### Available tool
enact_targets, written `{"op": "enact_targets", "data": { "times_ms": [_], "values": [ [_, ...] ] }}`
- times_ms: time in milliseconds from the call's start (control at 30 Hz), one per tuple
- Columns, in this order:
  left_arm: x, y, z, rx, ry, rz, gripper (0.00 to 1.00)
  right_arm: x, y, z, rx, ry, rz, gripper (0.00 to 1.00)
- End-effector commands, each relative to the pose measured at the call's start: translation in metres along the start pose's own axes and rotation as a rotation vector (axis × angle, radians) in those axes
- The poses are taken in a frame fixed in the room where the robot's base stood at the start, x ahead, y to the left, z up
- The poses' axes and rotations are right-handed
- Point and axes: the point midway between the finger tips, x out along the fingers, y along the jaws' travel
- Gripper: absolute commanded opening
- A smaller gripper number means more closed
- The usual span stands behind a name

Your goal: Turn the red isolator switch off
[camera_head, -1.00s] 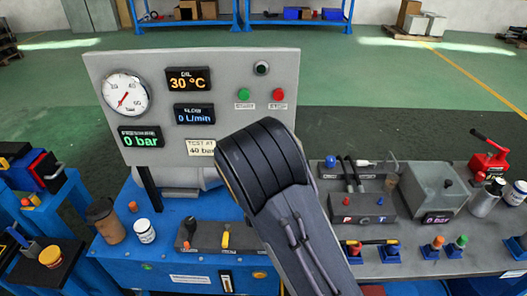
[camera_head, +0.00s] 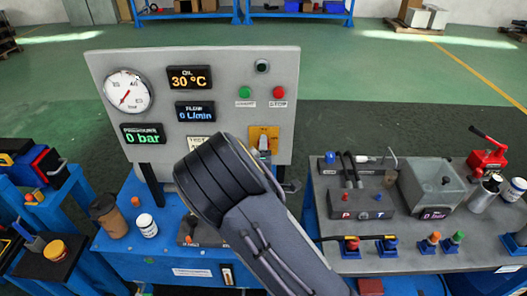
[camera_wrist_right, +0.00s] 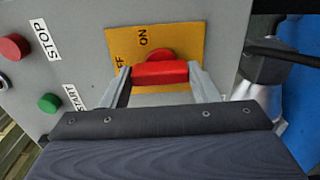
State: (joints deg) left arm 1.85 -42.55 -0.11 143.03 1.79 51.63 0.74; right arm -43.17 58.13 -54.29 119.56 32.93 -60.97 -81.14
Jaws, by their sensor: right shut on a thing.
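The red isolator switch (camera_wrist_right: 160,72) is in the right wrist view, on a yellow plate (camera_wrist_right: 186,45). Its red bar lies across the picture, between the two fingers of my right gripper (camera_wrist_right: 161,84). The gripper is shut on the bar. The "ON" lettering is above the bar; partly hidden lettering ending in "FF" is near its left end. In the head view the yellow plate (camera_head: 265,132) shows low on the grey panel's right side, and my right arm hides part of the area below it. My left gripper is not in view.
The grey panel (camera_head: 225,68) carries a gauge (camera_head: 126,92), displays, a green START button (camera_head: 247,92) and a red STOP button (camera_head: 279,92). A grey bench with a clear box (camera_head: 432,185) stands to the right. A brown cup (camera_head: 107,213) and white jar (camera_head: 146,225) stand at left.

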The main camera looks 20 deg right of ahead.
Motion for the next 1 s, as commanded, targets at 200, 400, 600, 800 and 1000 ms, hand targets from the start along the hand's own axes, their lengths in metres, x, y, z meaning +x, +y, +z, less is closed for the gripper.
{"op": "enact_targets", "data": {
  "times_ms": [200,400,600,800,1000],
  "values": [
    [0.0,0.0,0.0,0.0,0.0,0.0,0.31,0.0,-0.001,0.0,-0.004,0.002,-0.002,0.32],
    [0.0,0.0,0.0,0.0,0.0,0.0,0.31,0.0,-0.001,0.0,-0.003,0.001,-0.002,0.76],
    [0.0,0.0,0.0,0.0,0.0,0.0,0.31,0.0,0.0,0.0,-0.002,0.001,-0.001,0.76],
    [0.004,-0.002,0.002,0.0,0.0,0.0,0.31,-0.012,-0.002,-0.001,-0.001,0.003,-0.001,0.76],
    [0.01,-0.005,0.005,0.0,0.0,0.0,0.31,-0.047,-0.002,-0.001,-0.002,0.004,-0.001,0.76]
  ]
}}
